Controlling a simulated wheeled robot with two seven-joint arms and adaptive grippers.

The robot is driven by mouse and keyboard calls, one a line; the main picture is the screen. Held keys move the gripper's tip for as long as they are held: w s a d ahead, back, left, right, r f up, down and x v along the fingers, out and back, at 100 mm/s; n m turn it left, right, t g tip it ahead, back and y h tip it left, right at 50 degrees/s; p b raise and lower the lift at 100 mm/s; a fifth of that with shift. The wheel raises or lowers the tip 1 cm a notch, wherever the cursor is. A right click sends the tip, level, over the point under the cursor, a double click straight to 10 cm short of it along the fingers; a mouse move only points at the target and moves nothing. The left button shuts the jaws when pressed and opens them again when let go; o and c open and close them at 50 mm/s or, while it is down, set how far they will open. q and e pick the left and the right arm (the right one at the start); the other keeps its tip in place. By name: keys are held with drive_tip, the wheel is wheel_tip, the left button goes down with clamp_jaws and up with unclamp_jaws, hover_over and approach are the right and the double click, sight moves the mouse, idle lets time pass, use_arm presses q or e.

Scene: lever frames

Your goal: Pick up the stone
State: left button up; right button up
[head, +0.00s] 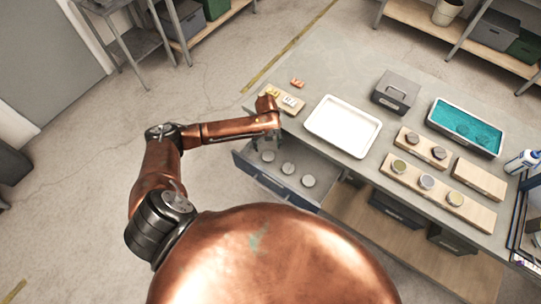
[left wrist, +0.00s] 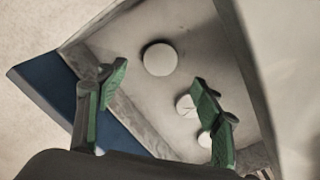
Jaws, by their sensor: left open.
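Three round pale grey pieces lie in the open drawer: one at the left (head: 268,156), one in the middle (head: 288,168) and one at the right (head: 308,181). They could be stones, but I cannot tell which one is meant. My left gripper (left wrist: 162,92) is open and empty over the drawer, its green-padded fingers apart. In the left wrist view, the largest-looking round piece (left wrist: 160,59) lies beyond and between the fingertips. Two others (left wrist: 186,106) lie close to the right finger, which partly covers them. My right gripper is not in view.
The drawer (head: 328,186) has a blue front and stands out from the grey table. On the table are a white tray (head: 343,126), a grey box (head: 396,92), a teal-filled bin (head: 466,127), and wooden boards (head: 418,178) with round pieces. Small orange and white blocks (head: 289,101) lie nearby.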

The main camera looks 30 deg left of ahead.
sight(268, 156)
use_arm(q)
drive_tip(key=shift+w+f, duration=0.1)
drive_tip(key=shift+f, duration=0.45)
wheel_tip(268, 156, down, 2)
drive_tip(key=shift+f, duration=0.2)
wheel_tip(268, 156, down, 5)
drive_tip(key=shift+d+r, duration=0.1)
drive_tip(key=shift+r, duration=0.1)
drive_tip(key=shift+c, duration=0.5)
drive_tip(key=c, duration=1.2)
drive_tip(key=shift+o, duration=0.2)
drive_tip(key=shift+r, duration=0.1)
